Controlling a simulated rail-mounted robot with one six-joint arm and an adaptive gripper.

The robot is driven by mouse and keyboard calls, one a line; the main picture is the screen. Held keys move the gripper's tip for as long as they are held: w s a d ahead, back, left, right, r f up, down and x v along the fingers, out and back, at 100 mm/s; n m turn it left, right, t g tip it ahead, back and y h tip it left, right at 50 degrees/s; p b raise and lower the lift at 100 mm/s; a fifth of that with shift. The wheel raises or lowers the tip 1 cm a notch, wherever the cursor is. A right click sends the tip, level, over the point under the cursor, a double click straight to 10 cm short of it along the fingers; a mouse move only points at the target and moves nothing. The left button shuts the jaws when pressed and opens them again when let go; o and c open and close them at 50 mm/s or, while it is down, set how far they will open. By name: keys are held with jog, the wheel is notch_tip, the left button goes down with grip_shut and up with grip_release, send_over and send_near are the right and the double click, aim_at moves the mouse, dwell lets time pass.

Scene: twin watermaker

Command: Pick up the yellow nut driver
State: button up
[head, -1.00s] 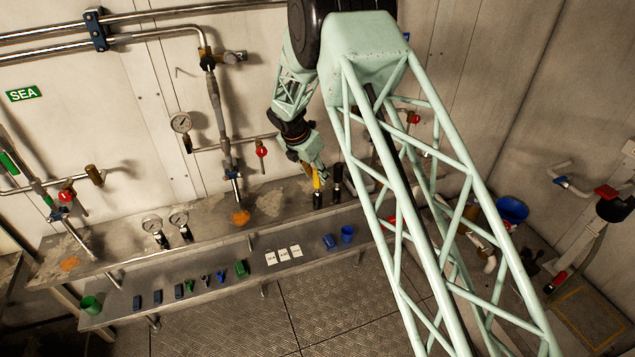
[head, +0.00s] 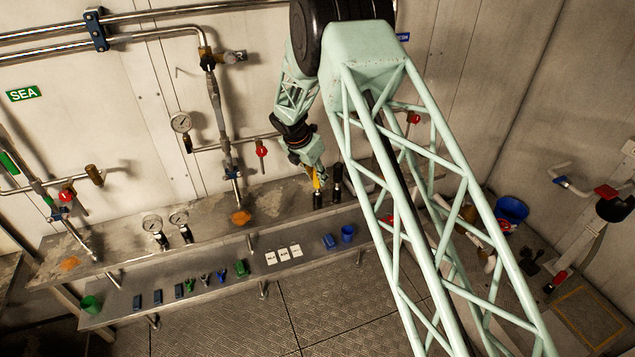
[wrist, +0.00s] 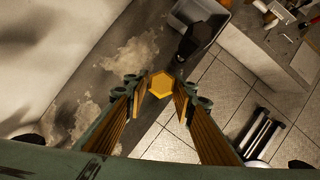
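The yellow nut driver (head: 316,182) stands upright on the bench at the back, its dark lower end in a dark holder. In the wrist view its hexagonal yellow top (wrist: 161,84) shows between my fingertips. My gripper (head: 314,172) is at the top of the driver, pointing down. In the wrist view the gripper (wrist: 159,92) is open, with a finger on each side of the yellow top and small gaps visible. The driver's lower part is hidden in the wrist view.
A black upright tool (head: 337,180) stands close to the right of the driver and shows in the wrist view (wrist: 197,38). Two gauges (head: 152,224) stand further left. The lower shelf holds small blocks, white cards (head: 283,254) and a blue cup (head: 347,233).

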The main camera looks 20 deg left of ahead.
jog(key=c, duration=0.4)
jog(key=shift+r, duration=0.15)
notch_tip(320, 180, up, 18)
jog(key=shift+f, duration=0.15)
dwell(0.7)
dwell(0.3)
